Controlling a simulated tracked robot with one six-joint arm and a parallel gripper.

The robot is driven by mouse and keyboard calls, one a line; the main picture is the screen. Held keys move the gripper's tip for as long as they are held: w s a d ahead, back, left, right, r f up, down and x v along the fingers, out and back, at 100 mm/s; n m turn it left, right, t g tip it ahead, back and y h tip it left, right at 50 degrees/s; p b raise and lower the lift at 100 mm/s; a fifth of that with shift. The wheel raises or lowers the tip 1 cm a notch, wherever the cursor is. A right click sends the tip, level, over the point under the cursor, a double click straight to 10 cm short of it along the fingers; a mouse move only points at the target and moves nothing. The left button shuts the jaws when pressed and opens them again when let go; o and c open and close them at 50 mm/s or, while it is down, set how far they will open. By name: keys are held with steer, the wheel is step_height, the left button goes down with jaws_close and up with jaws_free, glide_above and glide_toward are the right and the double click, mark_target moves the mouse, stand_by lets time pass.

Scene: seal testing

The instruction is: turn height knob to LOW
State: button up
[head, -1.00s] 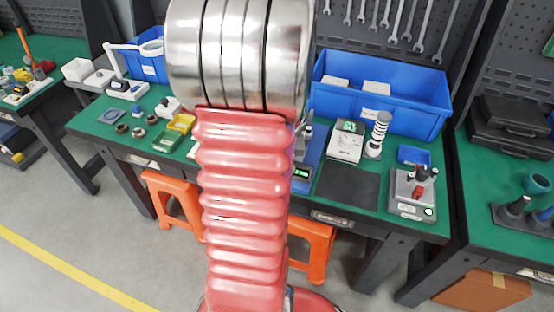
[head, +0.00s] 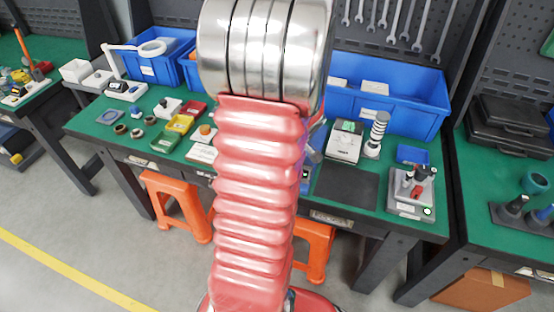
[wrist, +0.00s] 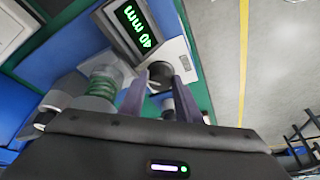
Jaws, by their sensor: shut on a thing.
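In the wrist view, the dark round height knob (wrist: 159,74) sits on the pale panel of the test device, below a black display (wrist: 138,27) with green digits reading 40 mm. The two fingers of my gripper (wrist: 162,68) stand on either side of the knob and are shut on it. The knob's setting mark and any LOW label cannot be read. In the head view my arm hides the gripper and knob. Only a blue strip of the device (head: 315,140) shows beside the arm.
A green coil spring (wrist: 104,81) stands close left of the fingers in the wrist view. Small trays and rings lie left.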

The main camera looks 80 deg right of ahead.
steer(key=n+y, duration=0.1)
steer(key=n, duration=0.2)
steer(key=n+y, duration=0.1)
steer(key=n, duration=0.1)
steer(key=shift+s+f+n+t, duration=0.1)
steer(key=shift+f+n+t, duration=0.05)
steer(key=shift+n+t, duration=0.25)
steer(key=shift+y, duration=0.3)
steer(key=o, duration=1.1)
steer(key=shift+d, duration=0.15)
steer(key=shift+c, duration=0.2)
